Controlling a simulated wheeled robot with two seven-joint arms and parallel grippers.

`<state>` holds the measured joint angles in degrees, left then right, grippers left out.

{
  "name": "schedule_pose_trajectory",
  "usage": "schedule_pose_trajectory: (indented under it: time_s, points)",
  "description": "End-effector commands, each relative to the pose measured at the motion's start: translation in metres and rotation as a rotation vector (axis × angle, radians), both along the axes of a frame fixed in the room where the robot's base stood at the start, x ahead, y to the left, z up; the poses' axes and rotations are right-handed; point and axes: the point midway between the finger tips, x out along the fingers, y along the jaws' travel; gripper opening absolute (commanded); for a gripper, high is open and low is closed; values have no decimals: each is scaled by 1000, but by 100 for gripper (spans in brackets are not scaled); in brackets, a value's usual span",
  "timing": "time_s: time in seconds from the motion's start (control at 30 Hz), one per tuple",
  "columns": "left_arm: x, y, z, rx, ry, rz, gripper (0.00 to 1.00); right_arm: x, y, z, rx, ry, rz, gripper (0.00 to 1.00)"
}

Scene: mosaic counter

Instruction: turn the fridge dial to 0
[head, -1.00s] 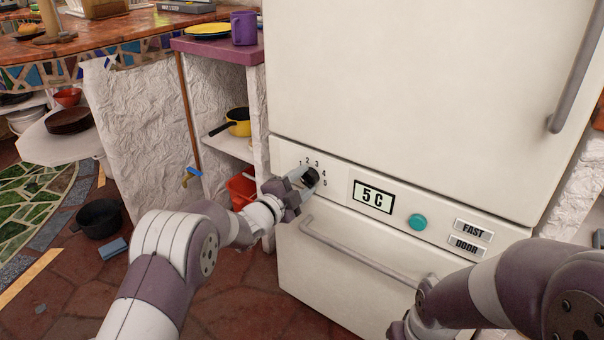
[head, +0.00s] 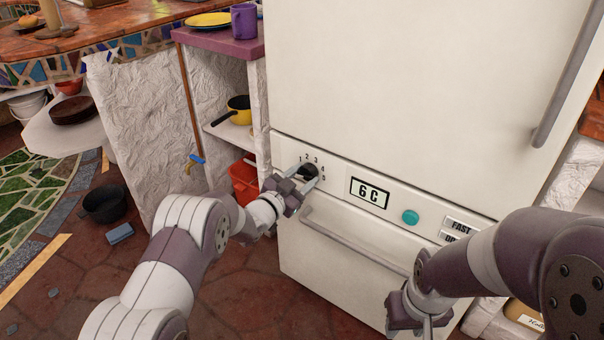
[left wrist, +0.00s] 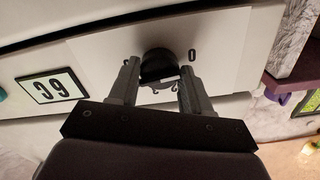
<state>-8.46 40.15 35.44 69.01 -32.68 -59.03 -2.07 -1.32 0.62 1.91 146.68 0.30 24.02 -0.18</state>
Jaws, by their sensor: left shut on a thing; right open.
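The black fridge dial (head: 309,170) sits on the white panel at the left of the fridge, with the printed numbers 1 to 5 around it. My left gripper (head: 308,180) is shut on the dial. In the left wrist view, the dial (left wrist: 157,66) shows between the two fingers (left wrist: 157,82), and a 0 is printed beside it. The dial's pointer is hard to make out. My right gripper (head: 420,322) is open and empty, low in front of the lower fridge door.
A teal button (head: 410,217) and labelled FAST and DOOR buttons lie right of the display. A drawer handle (head: 352,240) runs below the panel. Shelves with a yellow pan (head: 236,110) and a red bin (head: 243,182) stand left of the fridge.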

Motion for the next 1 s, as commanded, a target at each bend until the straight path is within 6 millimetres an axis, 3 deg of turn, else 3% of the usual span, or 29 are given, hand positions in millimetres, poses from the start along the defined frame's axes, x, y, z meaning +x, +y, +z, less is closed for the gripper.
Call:
schedule_pose_trajectory:
  time_s: [0.7,0.73,0.8,1.0]
  points:
    - [-1,0,-2,-60,47,0,18,0,0,6,0,0,0,43]
    - [-1,0,-2,-60,47,0,51,0,0,6,0,0,0,43]
    - [-1,0,-2,-59,47,0,74,0,0,6,0,0,0,43]
    - [0,0,-1,-59,45,0,74,0,0,6,0,0,0,43]
